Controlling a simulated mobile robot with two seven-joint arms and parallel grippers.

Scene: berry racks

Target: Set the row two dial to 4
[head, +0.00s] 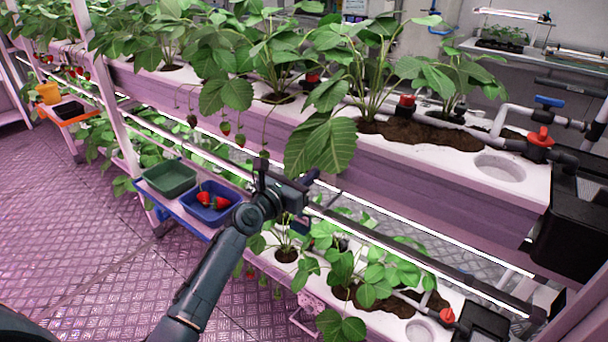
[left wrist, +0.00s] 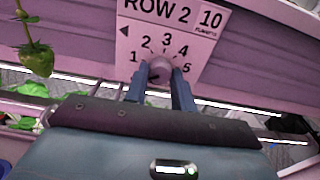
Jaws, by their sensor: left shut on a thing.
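The row two dial is a small round pinkish knob (left wrist: 160,68) on a pale plate (left wrist: 190,22) marked "ROW 2", with the numbers 1 to 5 arched around it. My left gripper (left wrist: 160,88) is shut on the knob, one finger on each side. In the head view my left gripper (head: 308,182) is at the front face of the upper planter, and the dial is hidden there behind leaves and the gripper. The number at which the knob points cannot be told, as the fingers cover part of it. My right gripper is not in view.
An unripe strawberry (left wrist: 36,58) hangs left of the plate. Below the upper planter (head: 420,205), a shelf near my left arm holds a green tray (head: 150,188) and a blue tray (head: 190,217) with red berries. The floor at left is clear.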

